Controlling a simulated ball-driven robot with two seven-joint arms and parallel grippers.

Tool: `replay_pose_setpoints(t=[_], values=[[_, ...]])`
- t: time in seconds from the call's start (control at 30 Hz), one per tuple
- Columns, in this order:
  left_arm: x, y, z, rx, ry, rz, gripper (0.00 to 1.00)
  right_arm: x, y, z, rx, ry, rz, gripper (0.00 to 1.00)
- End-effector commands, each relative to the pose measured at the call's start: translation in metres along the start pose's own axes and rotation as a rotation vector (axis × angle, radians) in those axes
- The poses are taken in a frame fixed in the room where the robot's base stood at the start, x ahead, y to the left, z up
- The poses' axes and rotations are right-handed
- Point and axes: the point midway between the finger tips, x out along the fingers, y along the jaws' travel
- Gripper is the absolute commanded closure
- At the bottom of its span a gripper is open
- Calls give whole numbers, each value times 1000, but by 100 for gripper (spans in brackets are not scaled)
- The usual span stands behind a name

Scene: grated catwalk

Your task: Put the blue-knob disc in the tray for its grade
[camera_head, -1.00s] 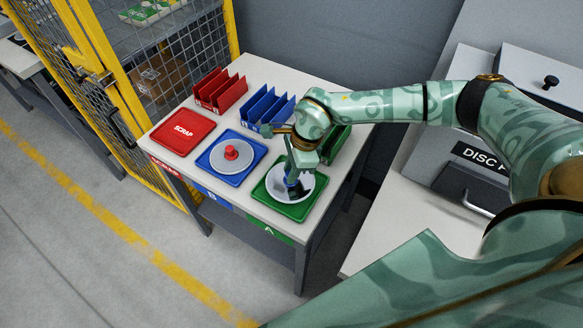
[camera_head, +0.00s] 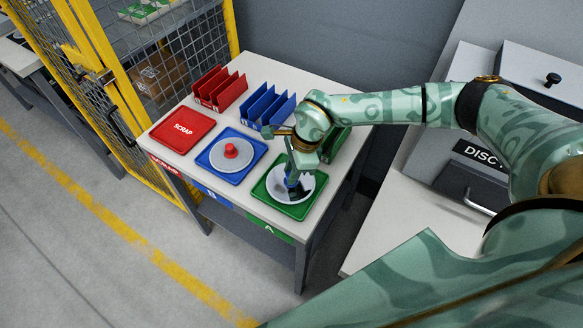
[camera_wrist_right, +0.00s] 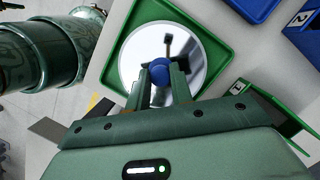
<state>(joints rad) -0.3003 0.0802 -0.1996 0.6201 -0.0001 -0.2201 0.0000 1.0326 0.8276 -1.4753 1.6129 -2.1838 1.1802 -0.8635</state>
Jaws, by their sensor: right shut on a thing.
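The blue-knob disc (camera_head: 304,190) is a shiny round plate at the green tray (camera_head: 271,199), which is marked A on the table edge below it. My right gripper (camera_head: 293,180) is above the disc, shut on its blue knob. The blue knob (camera_wrist_right: 161,71) shows between the fingertips in the right wrist view, with the mirror-like disc (camera_wrist_right: 190,42) under it, inside the green tray's rim (camera_wrist_right: 122,62). I cannot tell whether the disc touches the tray floor. The blue tray (camera_head: 218,174) holds a red-knob disc (camera_head: 242,162). The red tray (camera_head: 183,130), marked SCRAP, is empty. My left gripper is not in view.
Red (camera_head: 219,90) and blue (camera_head: 267,107) slotted racks stand behind the trays, with a green rack (camera_head: 334,146) partly hidden by my arm. A yellow-framed mesh cage (camera_head: 110,85) is at left. A grey machine with a DISC label (camera_head: 482,153) stands at right.

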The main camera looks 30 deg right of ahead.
Motion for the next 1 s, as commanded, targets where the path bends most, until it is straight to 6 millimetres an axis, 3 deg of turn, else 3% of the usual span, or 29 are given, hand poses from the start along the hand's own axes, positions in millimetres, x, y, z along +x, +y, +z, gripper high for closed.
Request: replay_pose_setpoints(t=[0.3, 0.7, 0.73, 0.8, 1.0], values=[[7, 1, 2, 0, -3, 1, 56, 12, 0, -3, 0, 0, 0, 100], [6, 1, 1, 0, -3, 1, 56, 12, 0, -3, -1, -1, -1, 100], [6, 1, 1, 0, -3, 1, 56, 12, 0, -3, -1, -1, -1, 75], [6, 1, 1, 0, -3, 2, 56, 12, 0, -3, -1, -1, -1, 56], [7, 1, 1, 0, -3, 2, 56, 12, 0, -3, -1, -1, -1, 52]])
